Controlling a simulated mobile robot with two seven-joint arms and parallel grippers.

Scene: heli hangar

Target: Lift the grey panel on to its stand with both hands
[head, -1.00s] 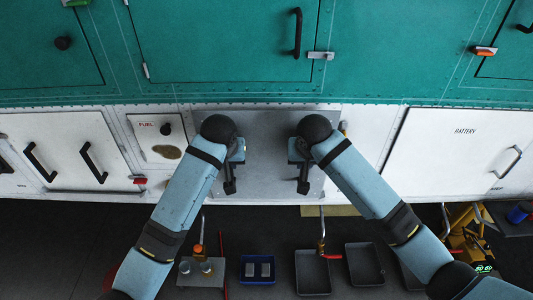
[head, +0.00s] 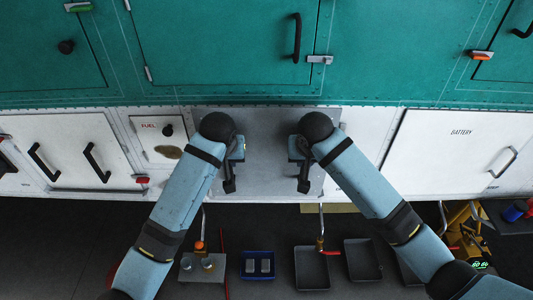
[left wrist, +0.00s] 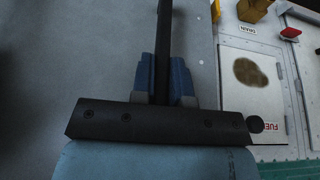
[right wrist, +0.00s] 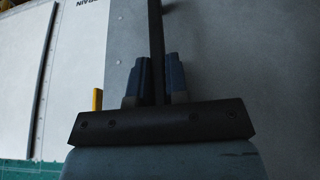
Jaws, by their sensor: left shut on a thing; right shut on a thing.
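The grey panel (head: 265,150) stands roughly upright against the white lower side of the green hull, between my two arms. It also fills much of the left wrist view (left wrist: 110,60) and the right wrist view (right wrist: 250,60). My left gripper (left wrist: 166,80) is shut on the panel's left black handle (left wrist: 164,25). My right gripper (right wrist: 157,82) is shut on the right black handle (right wrist: 155,25). In the head view my wrists partly hide both handles. I cannot clearly pick out the stand.
Below the panel are two upright posts with an orange knob (head: 199,246) and a red lever (head: 329,253). A blue tray (head: 246,273) and dark trays (head: 312,290) lie on the floor. A yellow machine (head: 466,238) is at the right. White hatches (head: 448,150) flank the panel.

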